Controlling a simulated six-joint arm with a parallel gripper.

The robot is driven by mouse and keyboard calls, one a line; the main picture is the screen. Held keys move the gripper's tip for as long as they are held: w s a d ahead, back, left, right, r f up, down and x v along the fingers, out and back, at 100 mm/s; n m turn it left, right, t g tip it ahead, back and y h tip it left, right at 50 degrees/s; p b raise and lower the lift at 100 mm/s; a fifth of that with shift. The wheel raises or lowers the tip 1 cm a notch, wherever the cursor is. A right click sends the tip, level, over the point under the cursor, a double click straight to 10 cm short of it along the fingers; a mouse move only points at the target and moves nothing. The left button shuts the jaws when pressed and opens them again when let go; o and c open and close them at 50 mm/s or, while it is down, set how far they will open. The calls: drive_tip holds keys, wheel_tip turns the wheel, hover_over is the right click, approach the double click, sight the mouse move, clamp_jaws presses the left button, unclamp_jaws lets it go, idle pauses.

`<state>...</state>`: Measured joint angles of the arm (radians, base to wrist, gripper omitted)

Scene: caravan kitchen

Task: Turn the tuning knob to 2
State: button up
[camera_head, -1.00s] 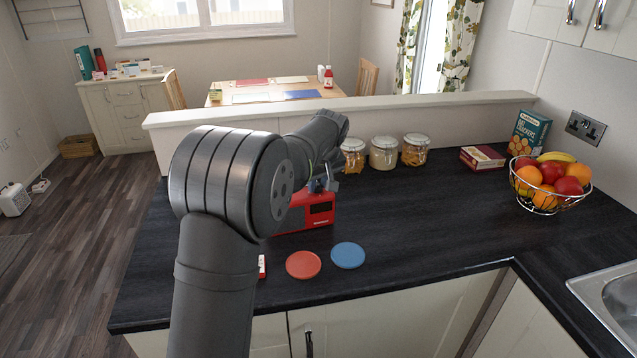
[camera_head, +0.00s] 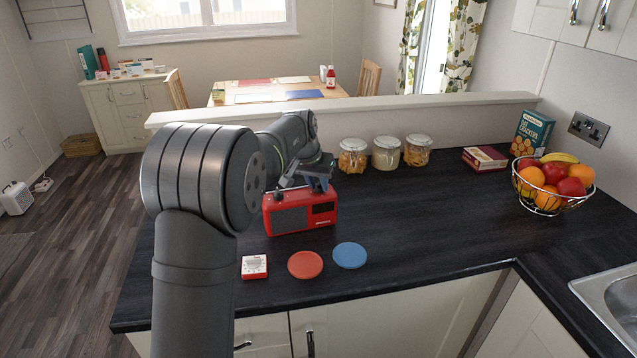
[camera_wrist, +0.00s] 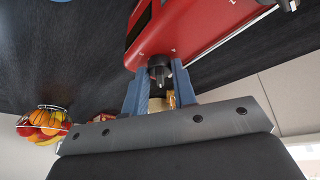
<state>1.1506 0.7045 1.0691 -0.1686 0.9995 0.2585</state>
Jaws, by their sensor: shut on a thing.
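My gripper (camera_wrist: 157,82), with blue fingers, is shut on the knob, one finger on each side. In the head view my gripper (camera_head: 319,182) is at the radio's upper right, partly hidden by my wrist. The knob is hidden there, and I cannot read its setting.
A red-and-white card or small box (camera_head: 254,267), a red disc (camera_head: 305,265) and a blue disc (camera_head: 350,255) lie in front of the radio. Glass jars (camera_head: 386,153) stand behind. A fruit basket (camera_head: 545,200) and boxes are at right. The middle-right worktop is clear.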

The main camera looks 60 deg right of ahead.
drive_tip(key=m, duration=0.1)
drive_tip(key=m+g, duration=0.1)
drive_tip(key=m, duration=0.2)
drive_tip(key=shift+w+f+g, duration=0.1)
drive_tip(key=shift+w+g, duration=0.15)
drive_tip(key=shift+g, duration=0.15)
drive_tip(key=shift+w+d+m+g+y, duration=0.1)
drive_tip(key=shift+m+g+y, duration=0.35)
drive_tip(key=shift+m, duration=1.35)
drive_tip(key=o, duration=0.7)
drive_tip(key=v, duration=1.7)
drive_tip(key=shift+w, duration=0.25)
